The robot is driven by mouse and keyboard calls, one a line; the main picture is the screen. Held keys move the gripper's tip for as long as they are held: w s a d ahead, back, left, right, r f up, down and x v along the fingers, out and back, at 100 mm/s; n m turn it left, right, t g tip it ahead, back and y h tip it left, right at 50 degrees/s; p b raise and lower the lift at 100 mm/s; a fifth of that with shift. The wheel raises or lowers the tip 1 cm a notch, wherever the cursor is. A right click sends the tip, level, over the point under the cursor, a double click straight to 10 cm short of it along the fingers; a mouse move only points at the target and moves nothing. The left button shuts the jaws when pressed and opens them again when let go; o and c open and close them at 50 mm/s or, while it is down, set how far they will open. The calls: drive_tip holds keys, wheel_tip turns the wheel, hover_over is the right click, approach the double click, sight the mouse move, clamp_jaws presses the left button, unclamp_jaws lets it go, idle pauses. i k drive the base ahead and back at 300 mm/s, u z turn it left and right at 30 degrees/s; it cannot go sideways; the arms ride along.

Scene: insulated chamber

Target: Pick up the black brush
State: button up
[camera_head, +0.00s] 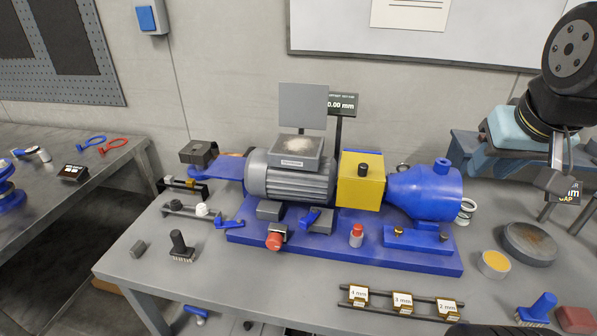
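The black brush (179,244) stands upright on the left front part of the grey workbench (200,285). Its dark handle points up and its pale bristles rest on the bench top. My gripper (556,175) hangs at the upper right, far from the black brush. Its fingers are small and partly cut by the dark background, so I cannot tell how far apart they are. No held object shows clearly in it.
A blue motor and pump assembly (350,240) fills the bench's middle. A blue brush (537,308) stands at front right. The bench in front of the black brush is clear.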

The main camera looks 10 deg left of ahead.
sight(180, 251)
drive_tip(key=z, duration=1.05)
drive_tip(key=i, duration=0.1)
drive_tip(key=u, duration=2.8)
drive_tip(key=k, duration=0.8)
drive_tip(key=u, duration=0.25)
drive_tip(key=i, duration=0.8)
drive_tip(key=z, duration=0.15)
